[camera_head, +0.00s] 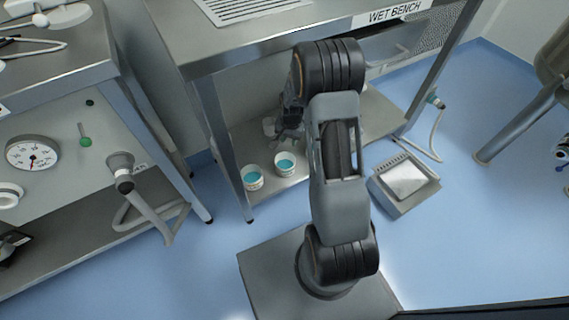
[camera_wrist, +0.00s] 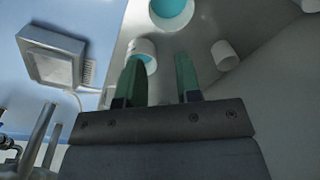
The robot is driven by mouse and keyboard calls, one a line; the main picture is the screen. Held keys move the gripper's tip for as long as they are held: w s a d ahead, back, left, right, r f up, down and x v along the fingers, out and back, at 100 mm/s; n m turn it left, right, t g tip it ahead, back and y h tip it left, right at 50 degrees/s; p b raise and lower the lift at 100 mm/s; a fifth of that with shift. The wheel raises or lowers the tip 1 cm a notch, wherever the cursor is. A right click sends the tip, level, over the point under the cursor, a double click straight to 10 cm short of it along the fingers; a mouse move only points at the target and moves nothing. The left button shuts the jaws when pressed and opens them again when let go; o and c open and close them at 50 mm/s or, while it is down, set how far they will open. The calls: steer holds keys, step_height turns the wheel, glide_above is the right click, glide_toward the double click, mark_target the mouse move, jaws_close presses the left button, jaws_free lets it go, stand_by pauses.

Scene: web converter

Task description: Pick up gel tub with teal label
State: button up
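Two white tubs with teal tops stand on the lower shelf under the wet bench in the head view, a left one (camera_head: 252,178) and a right one (camera_head: 285,164). The wrist view shows a teal-topped tub (camera_wrist: 172,12) cut by the top edge, a white tub with some teal (camera_wrist: 143,48) partly behind a fingertip, and a plain white cylinder (camera_wrist: 225,55). I cannot match these surely between views. My gripper (camera_wrist: 160,75) is open, its green fingers apart with nothing gripped. In the head view it is mostly hidden by my arm near the shelf.
The wet bench top (camera_head: 240,35) overhangs the lower shelf (camera_head: 268,188), with a leg (camera_head: 228,165) at its front left. A grey box with a white top (camera_head: 404,183) is on the blue floor to the right. A hose (camera_head: 437,130) hangs by the bench's right leg.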

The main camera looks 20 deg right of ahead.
steer(key=m+p, duration=0.1)
steer(key=m, duration=0.1)
glide_above(294, 169)
step_height(294, 169, down, 8)
steer(key=f+b, duration=0.1)
steer(key=f, duration=0.4)
steer(key=f+b, duration=0.1)
steer(key=f, duration=0.2)
steer(key=shift+s+a+f+b, duration=0.2)
steer(key=shift+a+f+b, duration=0.05)
steer(key=shift+f+b, duration=0.1)
steer(key=shift+w+d+f+b, duration=0.1)
steer(key=shift+f+b, duration=1.4)
steer(key=shift+f, duration=1.6)
steer(key=shift+c, duration=0.3)
steer(key=shift+r, duration=0.1)
jaws_close()
